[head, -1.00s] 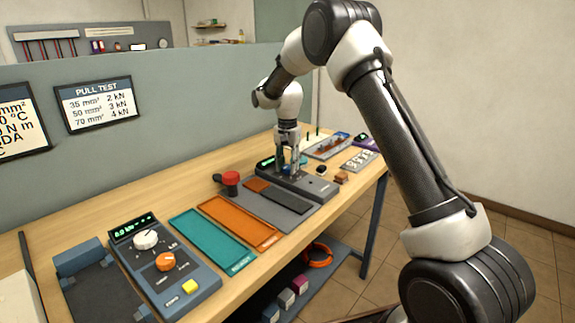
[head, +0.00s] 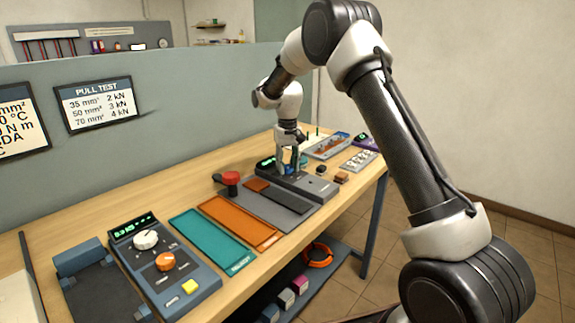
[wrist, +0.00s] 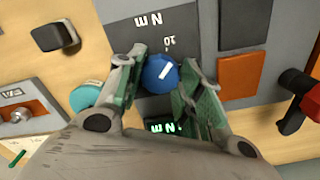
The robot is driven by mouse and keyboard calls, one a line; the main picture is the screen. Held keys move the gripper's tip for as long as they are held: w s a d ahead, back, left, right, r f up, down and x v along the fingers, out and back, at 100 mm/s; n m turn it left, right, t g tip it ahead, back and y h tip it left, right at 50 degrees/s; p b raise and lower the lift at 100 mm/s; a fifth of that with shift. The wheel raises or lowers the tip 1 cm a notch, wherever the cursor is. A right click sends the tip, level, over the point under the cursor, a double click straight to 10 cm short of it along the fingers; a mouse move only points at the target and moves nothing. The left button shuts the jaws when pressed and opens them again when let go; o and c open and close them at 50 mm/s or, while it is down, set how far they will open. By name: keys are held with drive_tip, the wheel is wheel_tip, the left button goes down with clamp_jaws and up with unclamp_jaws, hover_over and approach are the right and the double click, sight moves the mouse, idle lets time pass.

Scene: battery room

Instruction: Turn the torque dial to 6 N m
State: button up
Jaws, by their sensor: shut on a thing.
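The torque dial is a round blue knob (wrist: 160,73) with a white pointer line, seen from above in the wrist view. The line slants towards the upper right there. A "10" and "N m" print upside down on the grey panel (wrist: 150,30) beyond it. My gripper (wrist: 157,80) is shut on the dial, one green-padded finger on each side. A green-lit display (wrist: 163,127) reading N m shows below the dial; its digits are hidden by my finger. In the head view my gripper (head: 291,168) points down onto the grey torque unit (head: 307,187); the dial is mostly hidden.
A red-topped lever (head: 231,180) stands left of the unit. Orange (head: 243,222) and teal (head: 208,242) trays lie nearer, beside a control box (head: 180,270) with a white dial, an orange knob and a yellow button. A black knob (wrist: 55,36) is close by in the wrist view.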

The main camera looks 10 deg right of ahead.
drive_tip(key=n, duration=1.3)
drive_tip(key=shift+n, duration=0.3)
drive_tip(key=n, duration=1.3)
drive_tip(key=shift+r, duration=0.1)
drive_tip(key=o, duration=1)
drive_tip(key=shift+o, duration=0.2)
